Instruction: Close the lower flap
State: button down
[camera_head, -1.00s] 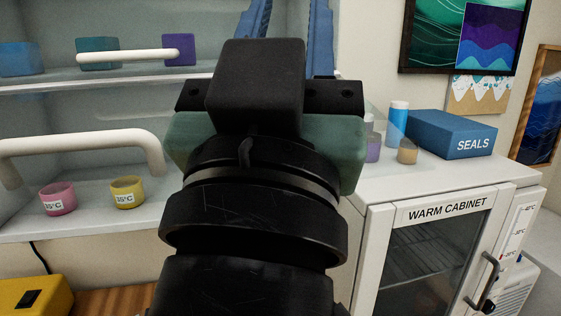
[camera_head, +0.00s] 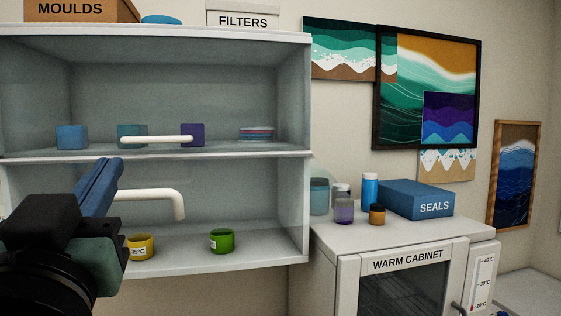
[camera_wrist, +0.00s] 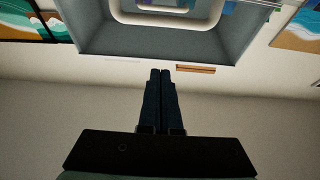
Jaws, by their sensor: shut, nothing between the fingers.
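The lower flap's white handle (camera_head: 160,195) shows in the head view below the middle shelf, its left part hidden behind my gripper. The flap itself is clear and hard to make out; I cannot tell how far it stands open. My gripper (camera_head: 112,165) is at the lower left with its blue fingers pressed together, pointing up beside the handle. In the wrist view my gripper (camera_wrist: 160,73) is shut and empty, with a pale handle (camera_wrist: 165,20) beyond the fingertips. I cannot tell whether the fingers touch the flap.
The upper handle (camera_head: 158,139) crosses the upper compartment. A yellow cup (camera_head: 141,247) and a green cup (camera_head: 222,240) stand on the lower shelf. The warm cabinet (camera_head: 395,262) stands to the right, with small jars and a blue SEALS box (camera_head: 416,199) on top.

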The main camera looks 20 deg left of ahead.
aim_at(120, 192)
jog(key=shift+w+a+f+p, duration=0.35)
jog(key=shift+w+a+f, duration=0.1)
jog(key=shift+w, duration=0.25)
jog(key=shift+w+a+f+p, duration=0.3)
jog(key=shift+w+a, duration=0.1)
jog(key=shift+w, duration=0.25)
jog(key=shift+w+a+f+p, duration=0.35)
jog(key=shift+w+a+f, duration=0.1)
jog(key=shift+w, duration=0.25)
jog(key=shift+f, duration=0.1)
